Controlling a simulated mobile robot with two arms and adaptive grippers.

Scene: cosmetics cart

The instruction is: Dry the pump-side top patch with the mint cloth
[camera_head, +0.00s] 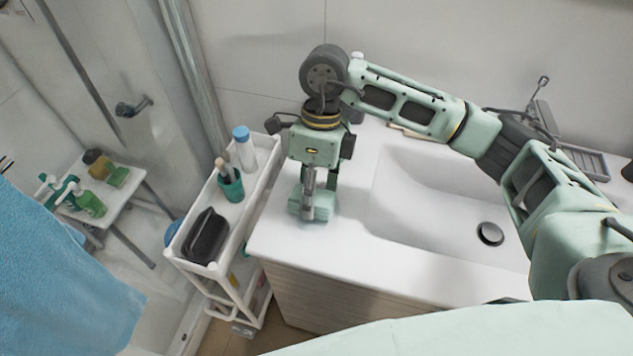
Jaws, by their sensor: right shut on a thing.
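My right gripper (315,190) points down over the left end of the white washbasin counter (283,235). It is shut on the mint cloth (325,213), a small pale green folded pad. The cloth is at or just above the counter top; I cannot tell whether it touches. The white cart (249,190) stands left of the counter, close beside it. I cannot make out a wet patch on its top. My left gripper is not in view.
The cart top holds a black pouch (207,236), a teal cup (231,187) with brushes and a blue-capped bottle (244,148). A stool (125,187) at left holds green pump bottles (90,204). A blue towel (60,280) hangs front left. The basin (420,200) is empty.

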